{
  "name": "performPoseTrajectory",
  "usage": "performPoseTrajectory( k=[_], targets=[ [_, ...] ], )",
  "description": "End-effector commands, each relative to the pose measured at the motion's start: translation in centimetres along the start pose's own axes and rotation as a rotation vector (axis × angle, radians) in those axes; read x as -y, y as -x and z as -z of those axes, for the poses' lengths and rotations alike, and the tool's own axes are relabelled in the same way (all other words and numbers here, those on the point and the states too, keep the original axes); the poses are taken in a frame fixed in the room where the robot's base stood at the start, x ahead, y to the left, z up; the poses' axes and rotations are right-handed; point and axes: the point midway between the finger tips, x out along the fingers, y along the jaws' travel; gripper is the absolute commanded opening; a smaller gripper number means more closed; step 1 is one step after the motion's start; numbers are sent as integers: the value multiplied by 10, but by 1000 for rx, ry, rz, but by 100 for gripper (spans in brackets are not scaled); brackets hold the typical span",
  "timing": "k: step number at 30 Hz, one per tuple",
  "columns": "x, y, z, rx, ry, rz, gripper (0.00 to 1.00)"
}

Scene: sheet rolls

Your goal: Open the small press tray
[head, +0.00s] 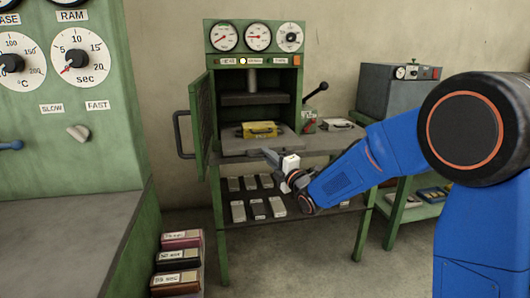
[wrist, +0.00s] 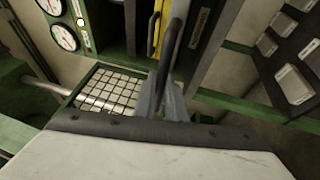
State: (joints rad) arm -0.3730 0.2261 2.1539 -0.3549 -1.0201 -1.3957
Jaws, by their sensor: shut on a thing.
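The small press (head: 254,38) is a green cabinet with dials on top and its mesh door swung open to the left. Its pale grey tray (head: 236,146) lies at the bottom of the opening, with a yellow block (head: 259,130) above it. My gripper (head: 272,157) reaches in from the right at the tray's front edge. In the wrist view my gripper (wrist: 167,98) is shut on a narrow grey bar (wrist: 176,30), which looks like the tray's handle. The fingers hide part of the bar. I cannot tell how far out the tray is.
The open door (head: 201,120) with its dark handle stands left of the opening. A shelf (head: 290,216) below holds several grey blocks. A large green machine (head: 85,160) is at left. A grey box unit (head: 387,90) stands on a bench at right.

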Motion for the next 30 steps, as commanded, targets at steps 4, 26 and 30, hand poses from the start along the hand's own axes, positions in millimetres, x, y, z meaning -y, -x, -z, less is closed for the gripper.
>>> performPoseTrajectory(
  k=[4,26,30],
  targets=[
    [-4,22,10,-1,-1,2,0],
    [-7,42,17,0,-1,3,25],
    [-8,42,17,0,-1,2,29]
  ],
)
